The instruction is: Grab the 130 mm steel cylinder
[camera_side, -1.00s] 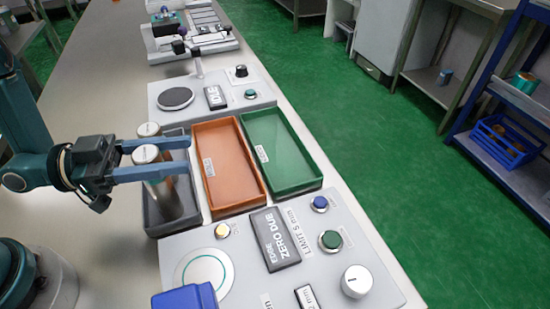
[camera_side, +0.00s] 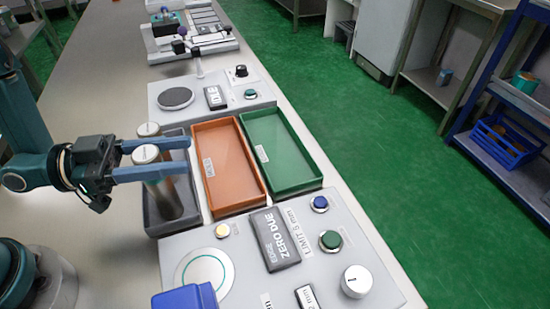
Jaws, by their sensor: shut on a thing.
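A steel cylinder (camera_side: 163,192) stands upright at the grey tray (camera_side: 152,222), its capped top at the level of my fingers. My gripper (camera_side: 165,158) reaches in from the left with its two blue fingers around the cylinder near its top, shut on it. A second steel cylinder (camera_side: 148,130) stands behind it, mostly hidden by the fingers and the front cylinder. I cannot tell whether the held cylinder's base touches the tray floor.
An orange tray (camera_side: 206,198) and a green tray (camera_side: 308,181) lie to the right. In front is a control panel (camera_side: 325,275) with buttons and a dial; another panel with a round dark pad (camera_side: 176,97) lies behind. A blue block (camera_side: 185,298) is at the front edge.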

